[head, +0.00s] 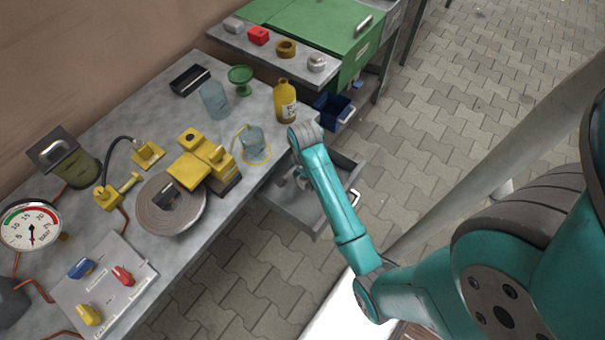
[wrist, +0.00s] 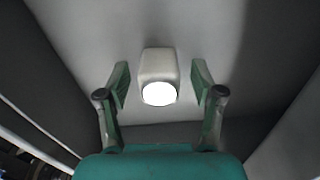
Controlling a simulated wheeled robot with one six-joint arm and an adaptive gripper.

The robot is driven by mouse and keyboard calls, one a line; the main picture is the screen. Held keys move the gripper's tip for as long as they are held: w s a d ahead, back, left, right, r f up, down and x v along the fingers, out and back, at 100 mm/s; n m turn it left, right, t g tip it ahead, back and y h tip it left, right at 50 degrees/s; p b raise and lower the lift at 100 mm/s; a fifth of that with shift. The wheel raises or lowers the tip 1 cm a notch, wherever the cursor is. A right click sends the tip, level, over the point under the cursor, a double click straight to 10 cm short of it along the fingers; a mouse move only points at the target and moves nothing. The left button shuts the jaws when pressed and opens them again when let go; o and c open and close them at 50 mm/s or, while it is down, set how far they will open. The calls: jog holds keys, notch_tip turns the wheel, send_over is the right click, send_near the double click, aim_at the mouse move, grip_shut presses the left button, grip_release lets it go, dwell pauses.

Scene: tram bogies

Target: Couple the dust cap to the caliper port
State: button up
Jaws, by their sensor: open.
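My gripper (wrist: 160,95) is open in the wrist view, its two green fingers on either side of a pale blocky piece with a bright white round end (wrist: 158,72). A gap shows on each side of the piece, which lies inside a grey drawer (wrist: 75,30). It may be the dust cap; I cannot tell for sure. In the head view the open drawer (head: 283,203) is under the bench edge, and my arm reaches down into it, hiding part of its inside. The yellow caliper (head: 196,168) sits by a round grey disc on the bench. I cannot make out its port.
The bench (head: 225,190) holds a yellow bottle (head: 286,102), a glass jar (head: 214,100), a green dish (head: 240,77), a pressure gauge (head: 30,226) and a panel with coloured knobs (head: 100,285). A blue bin (head: 333,110) stands beyond the drawer. Paved floor is clear at right.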

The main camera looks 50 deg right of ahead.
jog(key=shift+f, duration=0.35)
jog(key=c, duration=1.2)
jog(key=shift+o, duration=0.2)
jog(key=shift+r, duration=0.2)
